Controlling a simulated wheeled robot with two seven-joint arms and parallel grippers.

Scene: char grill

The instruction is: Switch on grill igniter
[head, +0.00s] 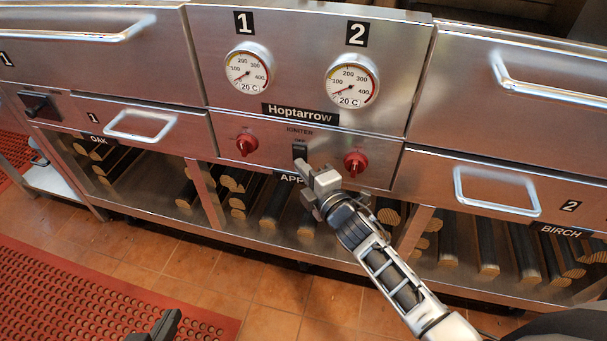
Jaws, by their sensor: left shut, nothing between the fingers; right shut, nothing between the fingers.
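The igniter switch (300,151) is a small black rocker under the IGNITER label, between two red knobs on the steel grill front. My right gripper (303,167) is shut and empty, its fingertips just below the switch in the picture. I cannot tell whether they touch it. The gripper body hides part of the panel below and to the right of the switch. My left gripper (165,325) is shut, low at the bottom edge over the red mat, far from the panel, and only partly in view.
Red knobs (247,145) (355,163) flank the switch. Two gauges (248,69) (352,81) sit above, both reading 20 C. Drawer handles (140,124) (497,190) stick out on each side. Logs lie on the shelf below. A red mat (110,290) covers part of the tiled floor.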

